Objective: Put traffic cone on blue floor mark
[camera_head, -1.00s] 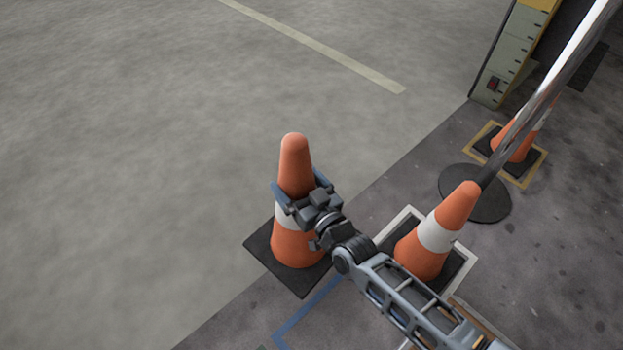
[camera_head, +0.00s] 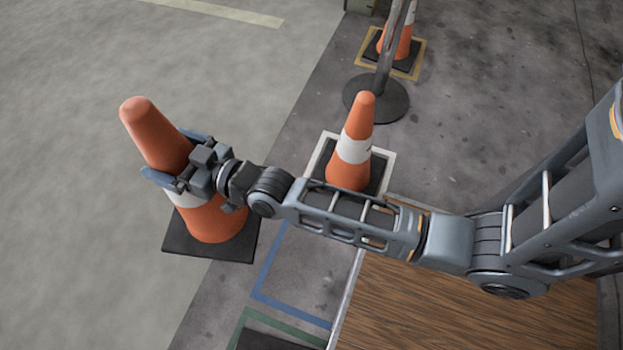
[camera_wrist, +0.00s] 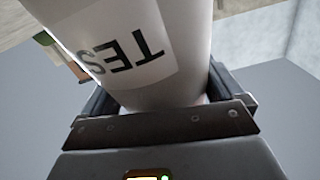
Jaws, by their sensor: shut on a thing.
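An orange traffic cone with a white band and black square base (camera_head: 212,222) is in my gripper (camera_head: 168,182), at the left of the head view. The jaws are shut around its middle, at the white band. The cone leans a little in the picture, and its base seems to be off the floor. In the wrist view the band of the held cone (camera_wrist: 125,45) fills the space between the fingers, with dark letters on it. The blue floor mark (camera_head: 290,312) is an outline right of and below the held cone. Its upper part is hidden behind my arm.
A second cone (camera_head: 349,160) stands in a white floor outline (camera_head: 387,157), close behind my arm. A metal post on a round black base (camera_head: 376,100) stands beyond it. Another cone (camera_head: 398,42) stands in a yellow outline. A green outline (camera_head: 241,322) lies below the blue one.

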